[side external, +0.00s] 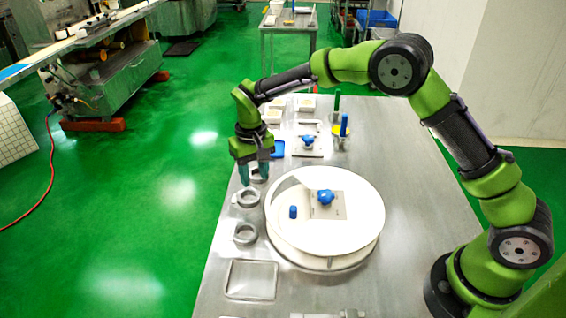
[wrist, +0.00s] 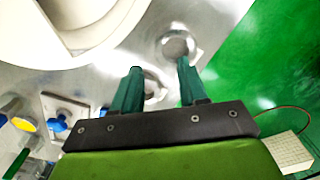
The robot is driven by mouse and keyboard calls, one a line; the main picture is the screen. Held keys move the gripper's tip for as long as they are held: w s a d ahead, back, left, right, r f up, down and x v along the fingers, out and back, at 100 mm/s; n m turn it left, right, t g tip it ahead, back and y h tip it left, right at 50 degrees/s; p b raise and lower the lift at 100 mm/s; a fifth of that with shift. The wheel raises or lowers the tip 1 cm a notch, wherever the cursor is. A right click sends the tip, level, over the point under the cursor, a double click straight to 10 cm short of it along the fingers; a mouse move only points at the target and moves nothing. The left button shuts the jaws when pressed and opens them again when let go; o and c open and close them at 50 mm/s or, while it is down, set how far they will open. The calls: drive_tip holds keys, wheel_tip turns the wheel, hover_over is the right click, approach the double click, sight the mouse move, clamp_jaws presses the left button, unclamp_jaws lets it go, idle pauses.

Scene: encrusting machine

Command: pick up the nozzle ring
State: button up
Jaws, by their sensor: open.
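Three grey metal rings lie in a row along the table's left edge in the side view: a near one (side external: 245,234), a middle one (side external: 246,198) and a far one (side external: 258,174). I cannot tell which is the nozzle ring. My gripper (side external: 254,180) points down with its teal fingers apart and empty, above the far end of the row. Its fingers partly cover the far ring. In the wrist view one ring (wrist: 154,90) shows between and beyond the fingers (wrist: 160,67), partly hidden by the gripper. Another ring (wrist: 175,44) lies past the fingertips.
A large white round disc (side external: 352,215) with blue knobs stands right of the rings. The table's left edge is close.

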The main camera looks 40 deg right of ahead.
sight(256, 192)
wheel_tip(256, 192, down, 5)
drive_tip(key=shift+f, duration=0.1)
idle(0.3)
clamp_jaws()
